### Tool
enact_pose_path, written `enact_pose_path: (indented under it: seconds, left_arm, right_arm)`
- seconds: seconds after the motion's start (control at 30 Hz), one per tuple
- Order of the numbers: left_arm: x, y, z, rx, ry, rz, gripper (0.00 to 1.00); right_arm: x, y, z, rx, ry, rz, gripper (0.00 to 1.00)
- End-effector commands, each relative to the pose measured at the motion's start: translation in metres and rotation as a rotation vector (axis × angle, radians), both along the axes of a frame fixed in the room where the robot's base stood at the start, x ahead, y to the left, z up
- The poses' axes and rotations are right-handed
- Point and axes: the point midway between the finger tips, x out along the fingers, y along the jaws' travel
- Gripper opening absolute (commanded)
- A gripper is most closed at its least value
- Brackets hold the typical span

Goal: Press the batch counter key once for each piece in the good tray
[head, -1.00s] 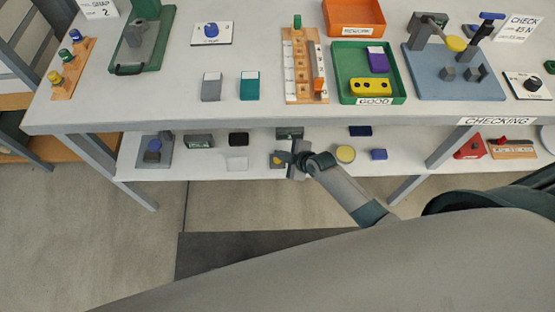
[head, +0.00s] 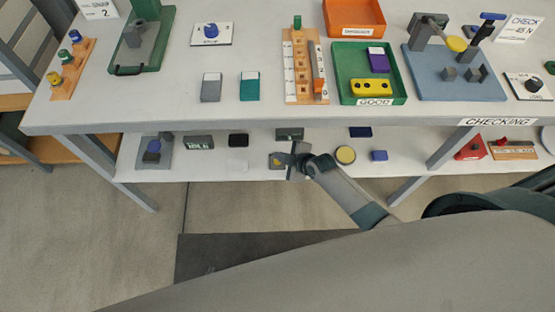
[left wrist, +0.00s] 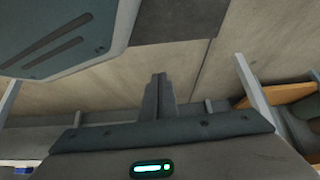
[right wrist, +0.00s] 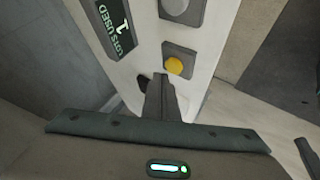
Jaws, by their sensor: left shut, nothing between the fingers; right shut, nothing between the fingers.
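The green GOOD tray (head: 350,62) is on the table and holds two pieces, a purple block (head: 379,63) and a yellow block with dark dots (head: 371,87). My right gripper (head: 294,160) is low in front of the under-shelf; its shut, empty fingers also show in the right wrist view (right wrist: 158,84). Just beyond them is a yellow round key (right wrist: 174,66) on a grey base, beside a display (right wrist: 117,28) reading LOTS USED 1. I cannot tell which key is the batch counter's. My left gripper (left wrist: 158,84) is shut and empty over floor, outside the head view.
The lower shelf (head: 310,170) also holds an IDLE display (head: 199,142), a black box (head: 238,140) and a yellow disc (head: 345,155). The table edge (head: 250,123) overhangs it. An orange tray (head: 353,14) is behind the GOOD tray. Floor in front is clear.

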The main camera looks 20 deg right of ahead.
Motion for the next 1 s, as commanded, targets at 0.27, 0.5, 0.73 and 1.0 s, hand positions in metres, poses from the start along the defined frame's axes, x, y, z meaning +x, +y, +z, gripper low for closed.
enact_pose_path:
  seconds: [0.27,0.5,0.73,1.0]
  left_arm:
    - [0.004,-0.005,0.001,-0.006,-0.004,0.002,0.00]
    - [0.006,-0.014,0.002,-0.017,-0.006,0.002,0.00]
    - [0.006,-0.017,0.003,-0.020,-0.005,0.002,0.00]
    - [0.003,-0.010,0.001,-0.011,-0.003,-0.001,0.00]
  right_arm:
    - [0.000,0.000,0.000,0.000,0.000,0.000,0.00]
    - [0.000,0.000,0.000,0.000,0.000,0.000,0.00]
    - [0.000,0.000,0.000,0.000,0.000,0.000,0.00]
    - [0.000,0.000,0.000,0.000,0.000,0.000,0.00]
